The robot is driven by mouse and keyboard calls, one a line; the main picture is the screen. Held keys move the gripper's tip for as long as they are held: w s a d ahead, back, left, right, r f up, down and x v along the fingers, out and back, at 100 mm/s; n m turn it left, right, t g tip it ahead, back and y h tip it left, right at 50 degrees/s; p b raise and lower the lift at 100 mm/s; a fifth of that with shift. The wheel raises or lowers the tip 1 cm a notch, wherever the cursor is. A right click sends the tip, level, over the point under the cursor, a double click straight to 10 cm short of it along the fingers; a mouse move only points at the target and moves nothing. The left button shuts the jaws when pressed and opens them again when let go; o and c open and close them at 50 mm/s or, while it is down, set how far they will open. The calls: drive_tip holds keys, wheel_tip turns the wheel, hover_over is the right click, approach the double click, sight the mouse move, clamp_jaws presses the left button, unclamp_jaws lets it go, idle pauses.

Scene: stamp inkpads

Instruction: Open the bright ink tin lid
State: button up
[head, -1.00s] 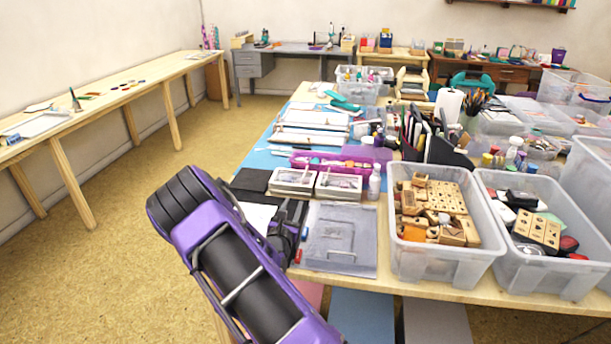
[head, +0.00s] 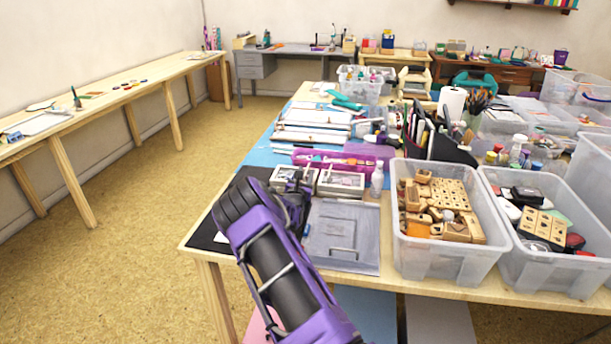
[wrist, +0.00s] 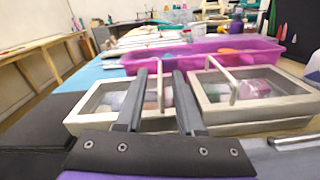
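Two pale metal tins with clear-windowed lids and wire-like handles stand side by side on the table; both lids look shut. The left tin (head: 281,177) is partly hidden by my gripper in the head view; it also shows in the wrist view (wrist: 75,122). The right tin (head: 341,184) shows pinkish contents in the wrist view (wrist: 284,105). I cannot tell which is the bright ink tin. My gripper (wrist: 160,75) is open at the left tin's front, with that tin's handle seen between its fingers. Contact is not clear.
A purple tray (head: 335,161) lies behind the tins. A grey board with a handle (head: 340,225) lies in front. A white bottle (head: 377,180) and a clear bin of wooden stamps (head: 447,262) stand at right. A black mat (head: 208,236) lies at left.

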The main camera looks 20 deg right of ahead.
drive_tip(key=shift+w+d, duration=0.1)
drive_tip(key=shift+w, duration=0.1)
clamp_jaws()
idle(1.4)
